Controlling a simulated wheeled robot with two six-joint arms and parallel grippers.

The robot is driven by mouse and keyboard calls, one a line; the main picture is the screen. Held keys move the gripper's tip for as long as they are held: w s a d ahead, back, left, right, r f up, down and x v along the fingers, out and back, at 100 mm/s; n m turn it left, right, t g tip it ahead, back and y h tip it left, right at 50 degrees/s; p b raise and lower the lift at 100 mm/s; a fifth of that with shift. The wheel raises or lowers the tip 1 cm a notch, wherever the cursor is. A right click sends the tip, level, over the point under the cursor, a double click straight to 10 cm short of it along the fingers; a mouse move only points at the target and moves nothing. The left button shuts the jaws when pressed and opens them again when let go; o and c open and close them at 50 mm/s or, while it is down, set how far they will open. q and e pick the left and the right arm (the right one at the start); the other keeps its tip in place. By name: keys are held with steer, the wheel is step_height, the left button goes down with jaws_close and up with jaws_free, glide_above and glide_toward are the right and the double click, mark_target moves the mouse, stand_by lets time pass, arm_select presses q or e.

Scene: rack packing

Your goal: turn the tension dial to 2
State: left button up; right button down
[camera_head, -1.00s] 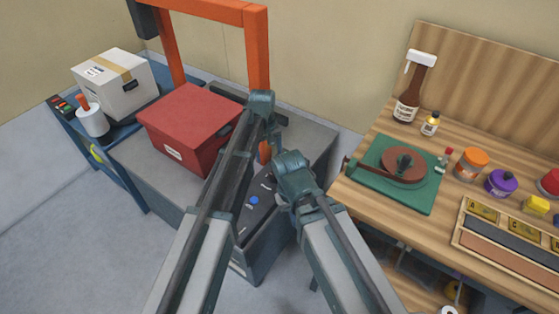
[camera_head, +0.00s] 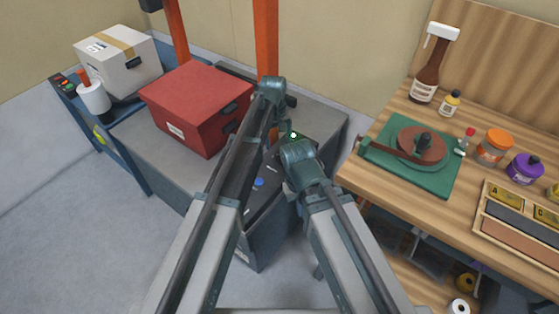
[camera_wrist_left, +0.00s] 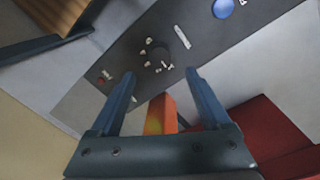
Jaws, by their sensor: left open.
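In the left wrist view, a dark control panel (camera_wrist_left: 125,52) carries a round black dial (camera_wrist_left: 158,50) with several small white marks around it. The marks are too small to read, and I cannot tell where the dial points. My left gripper (camera_wrist_left: 162,76) is open, with nothing between its fingers. Its fingertips appear just short of the dial, apart from it. In the head view the panel (camera_head: 260,205) shows partly between my arms; the dial is hidden there. My right arm's jaws do not show.
A red box (camera_head: 195,108) stands left of my arms, near an orange post (camera_head: 266,45).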

mark_target(280, 156)
arm_select(q)
steer(key=f+b, duration=0.4)
steer(key=f, duration=0.1)
steer(key=f+b, duration=0.2)
steer(key=shift+d+f+b, duration=0.25)
steer(key=shift+f+b, duration=0.05)
jaws_close()
